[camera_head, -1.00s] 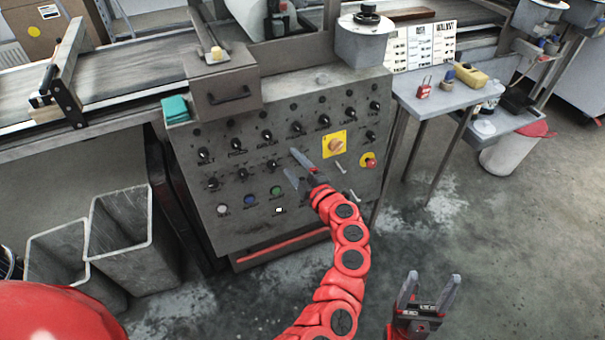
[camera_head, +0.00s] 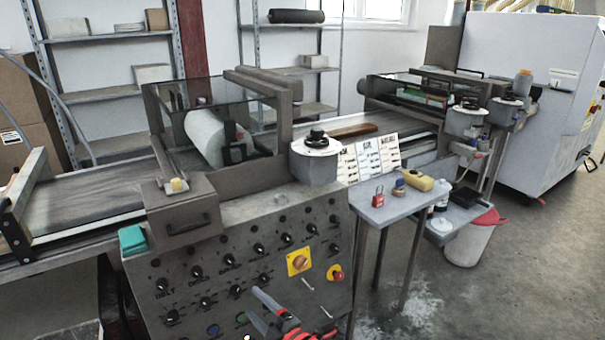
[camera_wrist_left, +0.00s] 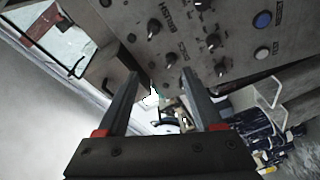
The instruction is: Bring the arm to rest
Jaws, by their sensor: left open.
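My left gripper (camera_head: 255,306) shows at the bottom edge of the head view, in front of the lower part of the grey control panel (camera_head: 175,262). Its two grey fingers are apart with nothing between them. In the left wrist view the same gripper (camera_wrist_left: 160,74) is open and empty, with panel knobs and a blue button beyond the fingers. I cannot tell the exact gap between the fingertips and the panel. Most of the left arm is below the head picture. My right gripper is not in view.
The panel carries black knobs, a yellow-backed rotary switch (camera_head: 299,262) and a red button (camera_head: 337,274). A side table (camera_head: 375,214) holds a red padlock (camera_head: 378,198) and a yellow bottle (camera_head: 420,183). A white bin (camera_head: 465,246) stands right.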

